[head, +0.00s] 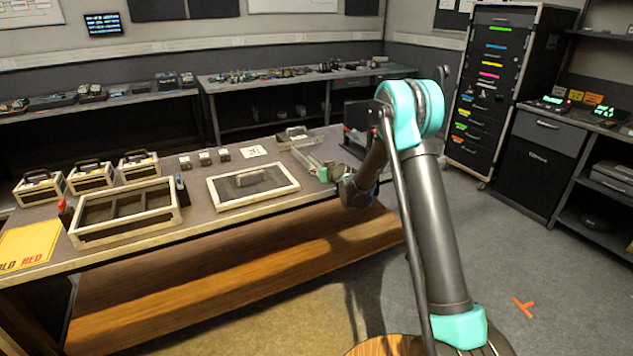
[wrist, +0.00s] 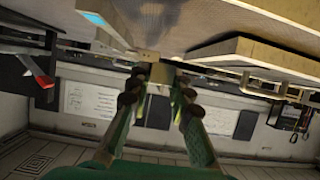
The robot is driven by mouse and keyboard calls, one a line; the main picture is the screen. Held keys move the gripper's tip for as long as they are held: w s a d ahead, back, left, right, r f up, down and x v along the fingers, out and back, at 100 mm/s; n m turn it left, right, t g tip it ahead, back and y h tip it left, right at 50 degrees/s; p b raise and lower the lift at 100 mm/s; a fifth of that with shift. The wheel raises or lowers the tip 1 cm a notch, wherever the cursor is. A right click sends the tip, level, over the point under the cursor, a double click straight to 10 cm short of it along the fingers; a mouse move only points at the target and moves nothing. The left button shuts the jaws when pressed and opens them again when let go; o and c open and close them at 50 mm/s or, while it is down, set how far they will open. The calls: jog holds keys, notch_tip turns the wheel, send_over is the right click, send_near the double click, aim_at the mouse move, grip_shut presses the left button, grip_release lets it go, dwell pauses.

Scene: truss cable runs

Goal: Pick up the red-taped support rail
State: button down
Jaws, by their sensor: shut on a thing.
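My gripper (head: 324,171) is low over the right end of the workbench in the head view. In the wrist view, its two green fingers (wrist: 160,92) close on a small pale block-like piece (wrist: 160,73). This piece seems joined to a pale strip beyond the fingertips. I see no red tape on it, so I cannot tell whether it is the support rail. In the head view a pale bar-like shape (head: 306,157) lies by the fingers; where it ends and the fingers begin is unclear. A small red upright piece (head: 65,211) stands at the left tray's corner.
A divided open tray (head: 130,238) and a pale-framed panel with a grey handle (head: 252,200) take up the bench front. Several handled boxes (head: 90,176) and small blocks stand behind. A small tray (head: 294,139) sits beyond my gripper.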

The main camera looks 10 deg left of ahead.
notch_tip(320, 180, up, 15)
jog(key=shift+f, duration=0.15)
dwell(0.5)
